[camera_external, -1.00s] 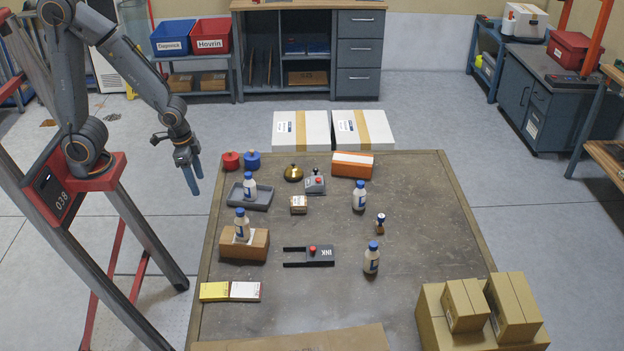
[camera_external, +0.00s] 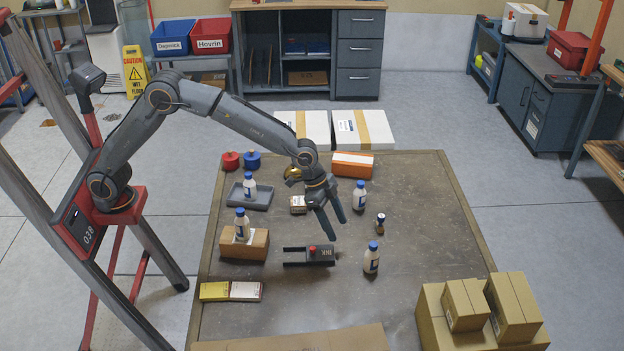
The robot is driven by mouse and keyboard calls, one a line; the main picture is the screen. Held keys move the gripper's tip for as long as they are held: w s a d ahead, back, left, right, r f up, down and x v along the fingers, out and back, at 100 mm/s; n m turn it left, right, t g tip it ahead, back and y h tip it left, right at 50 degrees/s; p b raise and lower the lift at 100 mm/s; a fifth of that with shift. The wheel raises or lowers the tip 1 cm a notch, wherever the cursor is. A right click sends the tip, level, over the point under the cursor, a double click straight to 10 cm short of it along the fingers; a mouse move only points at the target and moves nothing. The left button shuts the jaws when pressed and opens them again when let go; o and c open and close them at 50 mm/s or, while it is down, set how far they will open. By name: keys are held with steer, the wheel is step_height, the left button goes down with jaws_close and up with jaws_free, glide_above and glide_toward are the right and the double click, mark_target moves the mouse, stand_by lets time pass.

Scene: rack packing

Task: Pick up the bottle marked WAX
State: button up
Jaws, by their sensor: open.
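Several white bottles with blue caps and blue labels stand upright on the table; their lettering is too small to read, so I cannot tell which is marked WAX. One bottle (camera_external: 249,186) stands in a grey tray (camera_external: 262,203). One bottle (camera_external: 242,225) stands on a brown block (camera_external: 256,247). One bottle (camera_external: 359,196) stands just right of my gripper, and another bottle (camera_external: 371,258) stands lower right. My gripper (camera_external: 336,228) is open and empty, fingers pointing down, above the table between the last two bottles and the ink pad.
A black ink pad (camera_external: 295,256) with a red-topped piece lies below my gripper. A small stamp (camera_external: 380,223) stands between the two right bottles. An orange box (camera_external: 352,163) is behind. Cartons (camera_external: 465,303) fill the front right corner.

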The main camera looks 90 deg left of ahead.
steer(key=m+h+b, duration=0.1)
steer(key=m+b, duration=0.1)
steer(key=b, duration=0.1)
glide_toward(377, 270)
steer(key=shift+t, duration=0.3)
steer(key=shift+s+p+x, duration=0.15)
steer(key=shift+p+x, duration=0.25)
steer(key=shift+x, duration=1)
steer(key=shift+s+p+x, duration=0.1)
steer(key=shift+p+x, duration=0.25)
steer(key=shift+x, duration=1)
steer(key=shift+f, duration=0.1)
steer(key=shift+c, duration=0.6)
steer(key=c, duration=1.1)
